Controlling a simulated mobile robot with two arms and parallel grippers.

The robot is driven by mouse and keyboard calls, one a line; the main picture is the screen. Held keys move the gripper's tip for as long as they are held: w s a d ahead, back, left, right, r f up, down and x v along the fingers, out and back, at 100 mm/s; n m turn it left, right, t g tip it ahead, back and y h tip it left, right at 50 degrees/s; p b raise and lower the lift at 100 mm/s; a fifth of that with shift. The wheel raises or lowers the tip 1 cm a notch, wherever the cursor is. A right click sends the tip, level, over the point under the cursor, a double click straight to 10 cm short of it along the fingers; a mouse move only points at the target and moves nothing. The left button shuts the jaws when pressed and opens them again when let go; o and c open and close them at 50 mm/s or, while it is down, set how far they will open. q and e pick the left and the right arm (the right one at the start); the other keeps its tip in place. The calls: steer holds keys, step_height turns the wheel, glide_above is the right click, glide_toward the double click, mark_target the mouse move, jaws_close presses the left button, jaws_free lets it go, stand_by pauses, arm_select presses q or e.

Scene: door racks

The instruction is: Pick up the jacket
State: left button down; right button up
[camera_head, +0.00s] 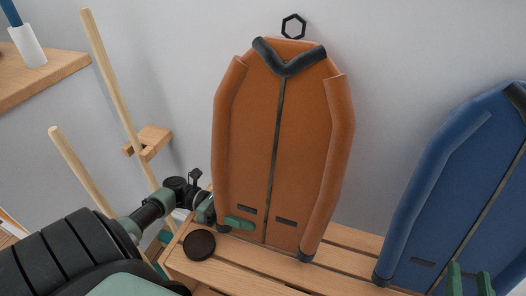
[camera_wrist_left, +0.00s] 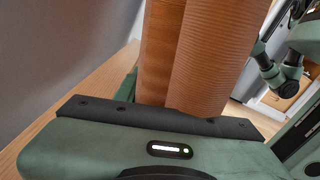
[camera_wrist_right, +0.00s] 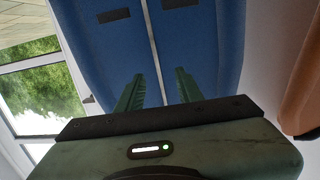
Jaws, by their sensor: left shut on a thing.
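An orange jacket (camera_head: 250,150) with a black collar stands upright against the wall, its lower edge near the slatted wooden bench. My left gripper (camera_head: 222,222) is shut on its lower left edge, with one green finger across the front. The orange jacket (camera_wrist_left: 210,60) fills the middle of the left wrist view and hides most of the fingers. A blue jacket (camera_head: 450,180) stands to the right. My right gripper (camera_head: 470,283) is in front of its lower part. In the right wrist view its two fingers are apart, with the blue jacket (camera_wrist_right: 190,50) beyond them and nothing between them.
A black hexagonal ring (camera_head: 293,26) shows above the orange jacket's collar. The slatted bench (camera_head: 235,270) carries a dark round disc (camera_head: 199,245) left of the orange jacket.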

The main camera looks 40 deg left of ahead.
mark_target(246, 202)
arm_select(q)
steer(key=shift+r, duration=0.1)
